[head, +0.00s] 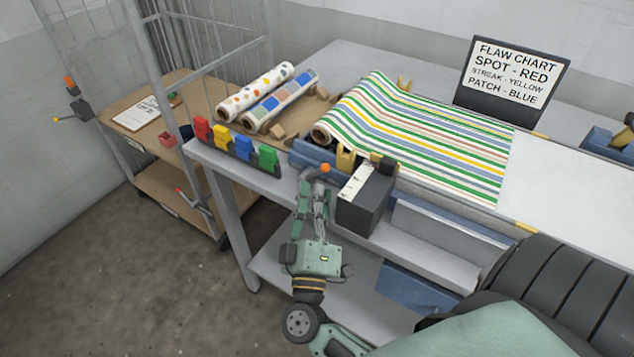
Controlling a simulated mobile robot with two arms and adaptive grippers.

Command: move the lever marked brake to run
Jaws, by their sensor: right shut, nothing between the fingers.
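A dark grey box (364,204) with a white label strip (355,184) is at the front of the bench. The strip's lettering is too small to read. An orange knob (324,168) shows just left of the box, and it looks like the end of a lever. Its shaft is mostly hidden. My right gripper (317,178) is shut and empty, with its fingertips at or just below the orange knob. I cannot tell whether they touch it. I see no readable brake or run marking. My left gripper is not in view.
A striped sheet (430,130) lies on the bench, with coloured clips (236,143) and two patterned rolls (262,92) to the left. A flaw chart (510,75) stands behind. A wire-sided cart (150,100) is at the left. Bare floor (110,290) lies at lower left.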

